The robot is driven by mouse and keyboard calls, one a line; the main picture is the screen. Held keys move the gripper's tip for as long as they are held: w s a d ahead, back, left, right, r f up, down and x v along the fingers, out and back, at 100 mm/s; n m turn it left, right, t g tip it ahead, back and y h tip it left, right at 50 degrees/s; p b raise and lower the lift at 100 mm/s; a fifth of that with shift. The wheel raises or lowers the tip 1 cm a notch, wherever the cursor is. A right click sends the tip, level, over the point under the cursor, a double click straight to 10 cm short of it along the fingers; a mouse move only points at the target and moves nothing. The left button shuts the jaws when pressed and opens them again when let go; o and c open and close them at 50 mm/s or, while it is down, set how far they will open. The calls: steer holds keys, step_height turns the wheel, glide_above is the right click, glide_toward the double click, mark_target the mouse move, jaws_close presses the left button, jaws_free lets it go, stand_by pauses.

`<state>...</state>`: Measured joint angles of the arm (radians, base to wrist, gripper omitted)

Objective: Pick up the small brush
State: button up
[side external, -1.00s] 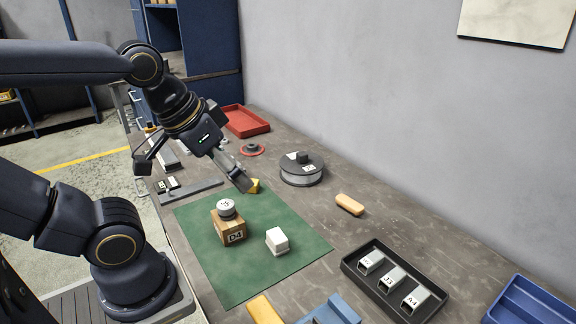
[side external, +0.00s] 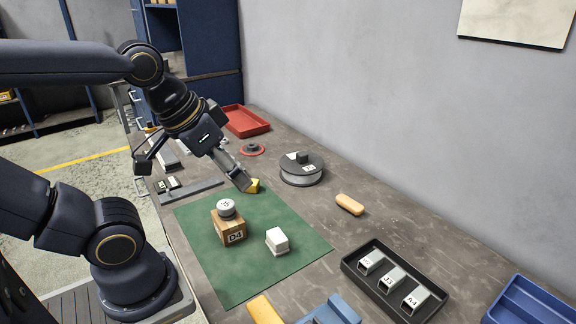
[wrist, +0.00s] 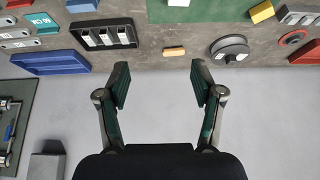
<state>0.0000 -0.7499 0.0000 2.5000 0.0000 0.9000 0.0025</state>
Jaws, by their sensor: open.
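No bristles can be made out, so I cannot tell for sure which thing is the small brush. A small rounded tan-orange piece (side external: 349,204) lies alone on the bench, right of the green mat, and may be it. It also shows in the wrist view (wrist: 174,51), beyond and between my fingers. My gripper (side external: 243,182) is over the far edge of the mat, beside a yellow block (side external: 253,186) and well left of the tan piece. In the wrist view my gripper (wrist: 160,84) has its fingers wide apart with nothing between them.
The green mat (side external: 205,275) carries a wooden block (side external: 229,229) with a round weight on top and a white block (side external: 277,241). A spool (side external: 302,170) stands behind the tan piece. A black tray (side external: 349,265) of brackets is in front. A wall runs along the back.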

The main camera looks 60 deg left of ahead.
steer(key=w+r+m, duration=1)
steer(key=w+r, duration=0.2)
steer(key=r, duration=0.1)
steer(key=m+g, duration=0.6)
steer(key=m, duration=0.1)
glide_above(350, 201)
step_height(350, 201, down, 36)
steer(key=shift+s+r, duration=0.1)
steer(key=shift+r, duration=0.05)
steer(key=shift+d+f, duration=0.1)
steer(key=shift+f, duration=3)
steer(key=shift+c, duration=0.4)
steer(key=c, duration=1.2)
